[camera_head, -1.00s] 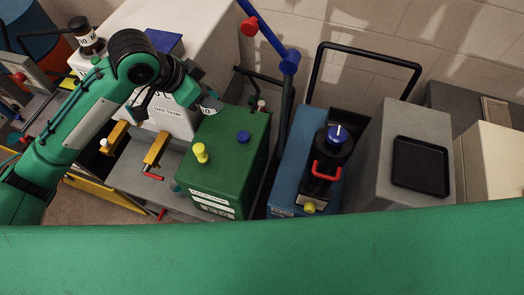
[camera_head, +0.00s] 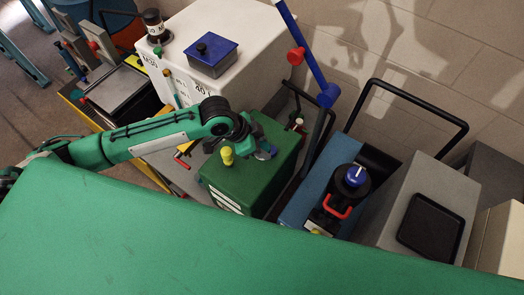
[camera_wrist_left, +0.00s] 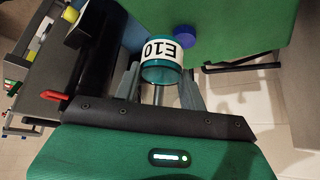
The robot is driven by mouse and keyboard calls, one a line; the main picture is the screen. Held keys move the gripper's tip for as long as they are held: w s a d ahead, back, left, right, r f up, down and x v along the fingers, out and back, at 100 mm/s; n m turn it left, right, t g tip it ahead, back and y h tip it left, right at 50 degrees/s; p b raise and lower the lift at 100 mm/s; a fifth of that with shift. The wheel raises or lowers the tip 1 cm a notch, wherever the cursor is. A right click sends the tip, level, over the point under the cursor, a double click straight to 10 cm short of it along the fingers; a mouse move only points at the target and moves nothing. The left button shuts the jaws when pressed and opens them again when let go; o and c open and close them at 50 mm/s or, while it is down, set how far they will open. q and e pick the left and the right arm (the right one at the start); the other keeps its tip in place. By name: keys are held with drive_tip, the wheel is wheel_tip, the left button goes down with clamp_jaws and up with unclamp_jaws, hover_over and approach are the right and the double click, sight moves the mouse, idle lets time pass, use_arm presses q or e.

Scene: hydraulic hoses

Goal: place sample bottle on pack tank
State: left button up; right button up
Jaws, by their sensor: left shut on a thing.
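The sample bottle (camera_wrist_left: 163,62) shows in the left wrist view as a short cylinder with a teal end and a white label reading "E10". My left gripper (camera_wrist_left: 160,85) is shut on it, one finger on each side. In the head view my left gripper (camera_head: 246,140) is above the green tank (camera_head: 280,165), close to its yellow cap (camera_head: 227,156). The tank's blue cap (camera_wrist_left: 185,38) shows beside the bottle in the wrist view. No tank is readably marked as the pack tank. I cannot tell whether the bottle touches the green tank. My right gripper is out of view.
A white tank (camera_head: 235,90) with a blue lid (camera_head: 212,58) and a black-capped bottle (camera_head: 155,25) stands behind my left arm. A grey cabinet with a black tray (camera_head: 430,228) stands further right.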

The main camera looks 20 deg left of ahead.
use_arm(q)
drive_tip(key=shift+f, duration=0.85)
wheel_tip(320, 180, down, 3)
drive_tip(key=shift+f+p, duration=0.1)
drive_tip(key=shift+p, duration=0.5)
drive_tip(key=shift+f, duration=0.45)
drive_tip(key=o, duration=1)
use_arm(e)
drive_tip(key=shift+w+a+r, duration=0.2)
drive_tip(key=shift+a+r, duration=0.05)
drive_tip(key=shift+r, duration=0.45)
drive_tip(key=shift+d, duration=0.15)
